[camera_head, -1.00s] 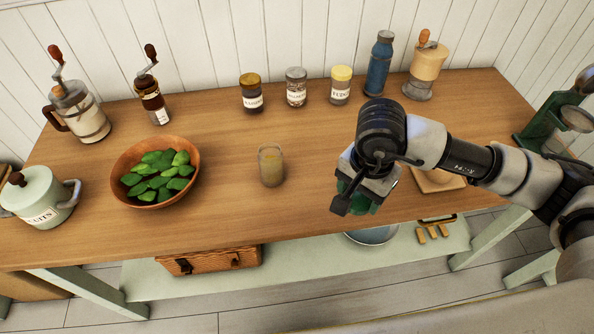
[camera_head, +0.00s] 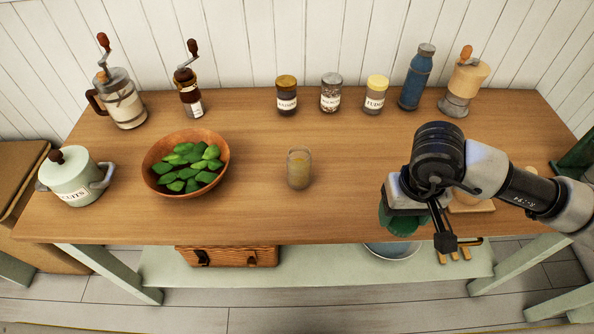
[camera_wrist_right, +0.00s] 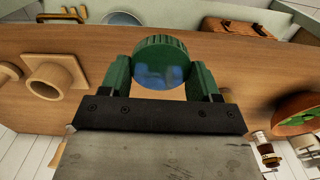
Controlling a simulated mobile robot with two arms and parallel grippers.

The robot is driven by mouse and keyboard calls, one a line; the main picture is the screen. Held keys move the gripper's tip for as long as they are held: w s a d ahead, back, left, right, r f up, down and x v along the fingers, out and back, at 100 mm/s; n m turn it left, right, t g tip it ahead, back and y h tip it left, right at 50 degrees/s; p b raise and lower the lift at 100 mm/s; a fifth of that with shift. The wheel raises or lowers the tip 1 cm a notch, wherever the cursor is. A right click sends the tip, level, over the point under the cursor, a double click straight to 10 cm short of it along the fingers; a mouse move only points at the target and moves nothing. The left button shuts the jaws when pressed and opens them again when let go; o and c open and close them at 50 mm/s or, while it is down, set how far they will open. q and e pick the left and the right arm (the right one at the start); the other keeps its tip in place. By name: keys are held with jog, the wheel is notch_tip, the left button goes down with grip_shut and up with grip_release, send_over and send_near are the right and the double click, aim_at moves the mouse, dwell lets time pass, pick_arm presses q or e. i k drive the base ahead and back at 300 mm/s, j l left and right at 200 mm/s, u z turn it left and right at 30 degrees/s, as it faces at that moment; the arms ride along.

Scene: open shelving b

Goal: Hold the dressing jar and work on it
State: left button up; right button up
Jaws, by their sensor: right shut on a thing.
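A small clear glass jar (camera_head: 299,168) with yellowish contents, which looks like the dressing jar, stands upright on the wooden table (camera_head: 255,215), right of the bowl. No lid shows on it. My right gripper (camera_head: 405,220) is over the table's front edge, to the right of the jar and apart from it. In the right wrist view its green fingers are shut on a round green lid (camera_wrist_right: 165,50) with a ribbed edge and a bluish sheen on its face. In the head view the gripper body partly hides the lid. My left gripper is not in view.
A bowl (camera_head: 152,172) of green leaves and a lidded tin (camera_head: 72,190) stand left. Several small labelled jars, a blue bottle (camera_head: 416,80) and a grinder (camera_head: 462,88) line the back. A pale wooden piece (camera_wrist_right: 58,75) is near my gripper. The table around the jar is clear.

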aim_at(299, 160)
jog(key=u, duration=1.45)
jog(key=k+l, duration=0.1)
jog(key=l, duration=0.3)
jog(key=k+l, duration=0.1)
jog(key=l, duration=0.3)
jog(key=k+l, duration=0.1)
jog(key=l, duration=0.3)
jog(key=l+u, duration=0.1)
jog(key=l, duration=0.35)
jog(key=k+l, duration=0.15)
jog(key=l, duration=0.25)
